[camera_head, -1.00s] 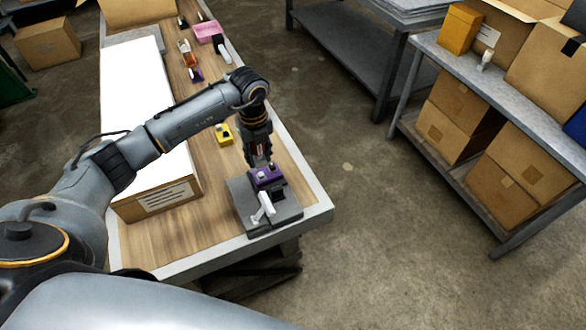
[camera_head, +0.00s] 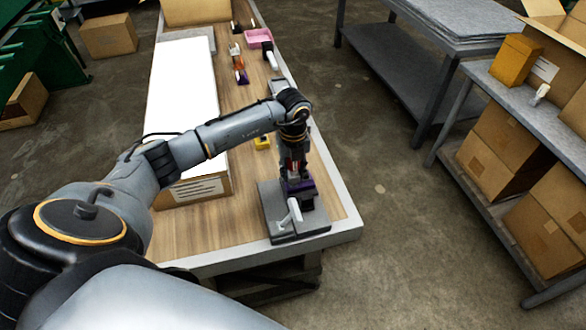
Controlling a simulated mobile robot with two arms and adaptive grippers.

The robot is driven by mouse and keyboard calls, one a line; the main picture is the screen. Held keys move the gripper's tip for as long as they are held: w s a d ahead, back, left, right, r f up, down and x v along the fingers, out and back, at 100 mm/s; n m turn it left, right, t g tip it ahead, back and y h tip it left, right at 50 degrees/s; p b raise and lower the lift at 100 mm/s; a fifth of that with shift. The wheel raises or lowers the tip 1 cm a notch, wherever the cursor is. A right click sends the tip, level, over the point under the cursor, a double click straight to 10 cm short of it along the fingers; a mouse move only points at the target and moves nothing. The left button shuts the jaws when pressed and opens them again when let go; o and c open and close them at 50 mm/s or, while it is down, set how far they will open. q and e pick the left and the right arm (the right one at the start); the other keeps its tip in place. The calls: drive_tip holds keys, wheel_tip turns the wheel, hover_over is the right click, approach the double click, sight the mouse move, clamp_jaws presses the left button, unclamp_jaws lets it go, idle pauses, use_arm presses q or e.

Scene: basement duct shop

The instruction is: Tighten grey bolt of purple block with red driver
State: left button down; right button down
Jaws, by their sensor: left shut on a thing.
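The purple block (camera_head: 301,186) sits in a dark grey fixture (camera_head: 284,225) with a white lever (camera_head: 293,212), near the table's front right corner. My left gripper (camera_head: 294,163) points down right above the block. It is shut on the red driver (camera_head: 293,171), of which only a little red shows between the fingers. The driver's tip and the block's top are hidden, so I cannot tell whether the tip touches the grey bolt. My right gripper is not in view.
A long white-topped box (camera_head: 184,105) fills the table's left side. A small yellow block (camera_head: 262,143) lies behind my left arm. A pink bin (camera_head: 258,37) and an orange and purple item (camera_head: 239,65) are farther back. A shelf (camera_head: 500,95) with boxes stands right, across open floor.

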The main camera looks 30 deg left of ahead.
use_arm(q)
drive_tip(key=shift+f, duration=0.35)
idle(0.7)
drive_tip(key=shift+f+b, duration=0.4)
drive_tip(key=shift+b, duration=0.15)
drive_tip(key=shift+f, duration=0.25)
idle(0.3)
drive_tip(key=shift+m+b, duration=0.95)
drive_tip(key=shift+m, duration=0.85)
